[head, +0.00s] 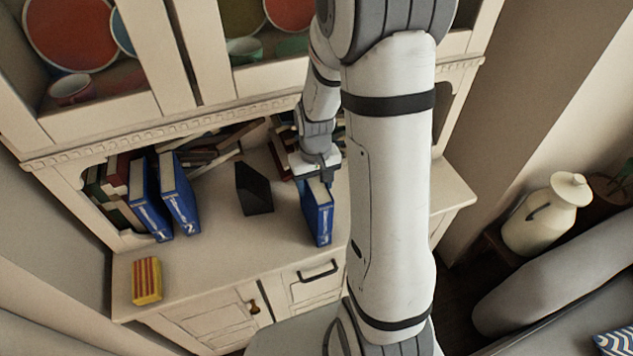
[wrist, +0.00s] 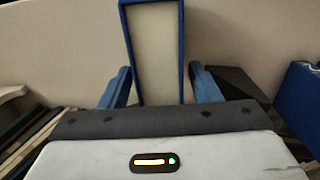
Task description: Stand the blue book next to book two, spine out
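The blue book marked 3 (head: 317,214) stands upright on the cabinet counter, its numbered spine facing the front; I cannot tell if its base touches. My gripper (head: 319,176) is over its top from behind. In the wrist view, its cream page side (wrist: 156,52) is between my two fingers (wrist: 160,86), with a narrow gap at the right finger, so the gripper looks open around it. Book two (head: 180,196) stands, leaning slightly, at the left, numbered spine out, beside blue book one (head: 150,206).
A black bookend (head: 254,189) stands between book two and the held-over book; it also shows in the wrist view (wrist: 240,82). A striped red-yellow box (head: 147,280) sits at the front left. Leaning books (head: 215,148) fill the back. The counter's front middle is clear.

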